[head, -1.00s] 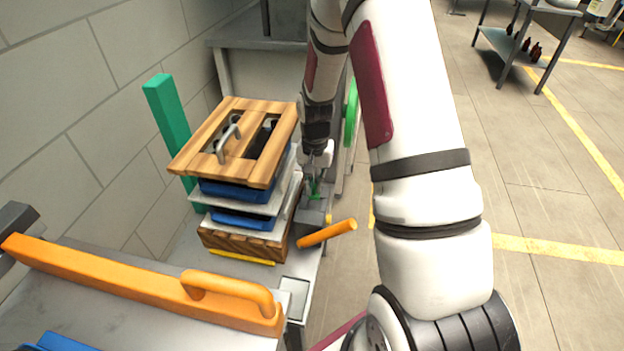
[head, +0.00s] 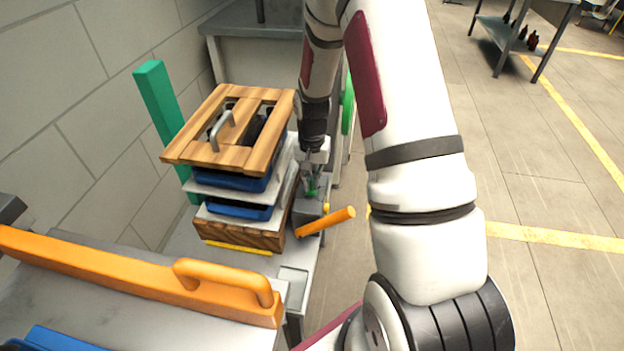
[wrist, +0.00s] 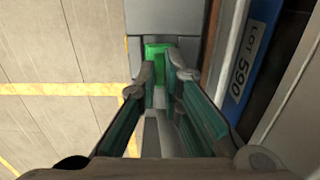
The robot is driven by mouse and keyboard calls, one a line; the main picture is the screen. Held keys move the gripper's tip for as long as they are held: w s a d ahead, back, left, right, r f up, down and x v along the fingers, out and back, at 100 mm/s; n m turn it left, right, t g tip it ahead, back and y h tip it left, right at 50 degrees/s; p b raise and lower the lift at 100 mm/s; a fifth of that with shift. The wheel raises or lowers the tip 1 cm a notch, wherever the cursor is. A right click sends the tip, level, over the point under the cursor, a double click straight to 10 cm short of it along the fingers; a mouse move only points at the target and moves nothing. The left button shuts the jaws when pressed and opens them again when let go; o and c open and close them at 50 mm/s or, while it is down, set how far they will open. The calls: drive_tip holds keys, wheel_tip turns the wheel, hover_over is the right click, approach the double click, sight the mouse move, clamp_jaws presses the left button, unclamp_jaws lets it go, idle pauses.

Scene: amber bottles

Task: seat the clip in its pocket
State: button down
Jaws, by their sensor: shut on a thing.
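The clip is a small green piece (wrist: 157,50) seen between my fingertips in the wrist view. It also shows as a small green spot (head: 311,193) under my gripper in the head view. My gripper (wrist: 164,80) is shut on the clip, its fingers pointing down. The grey block (wrist: 160,18) lies directly beyond and around the clip, and it also shows in the head view (head: 308,212). The clip is at this block; whether it sits inside a pocket or above it I cannot tell. The fingers hide part of the clip.
A stack of trays with a wooden frame (head: 190,157) on top stands close left of my gripper. An orange bar (head: 326,221) sticks out at the block's front. Open floor (head: 540,290) lies right.

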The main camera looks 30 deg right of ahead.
drive_tip(key=shift+f+b, duration=0.5)
drive_tip(key=shift+f, duration=0.35)
drive_tip(key=c, duration=1.7)
unclamp_jaws()
drive_tip(key=shift+o, duration=0.2)
wheel_tip(320, 180, up, 12)
